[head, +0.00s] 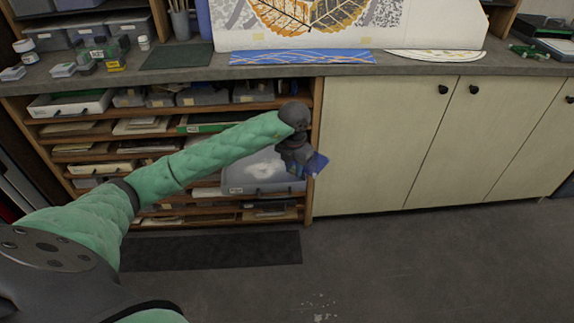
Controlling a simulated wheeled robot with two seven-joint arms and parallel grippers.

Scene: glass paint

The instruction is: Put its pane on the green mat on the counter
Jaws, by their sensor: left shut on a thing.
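My left gripper (303,165) is at the end of the green padded arm, in front of the open shelves and well below the counter top. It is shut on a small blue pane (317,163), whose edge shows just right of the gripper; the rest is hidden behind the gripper. The dark green mat (177,56) lies flat on the counter at the left, up and left of the gripper, and looks bare. My right gripper is out of view.
Small jars and boxes (88,61) stand left of the mat on the grey counter (430,67). A blue strip (300,57) lies to its right, below a leaf picture (320,15). A translucent tray (262,173) sits in the shelves behind the gripper. Pale cupboard doors (385,140) are shut.

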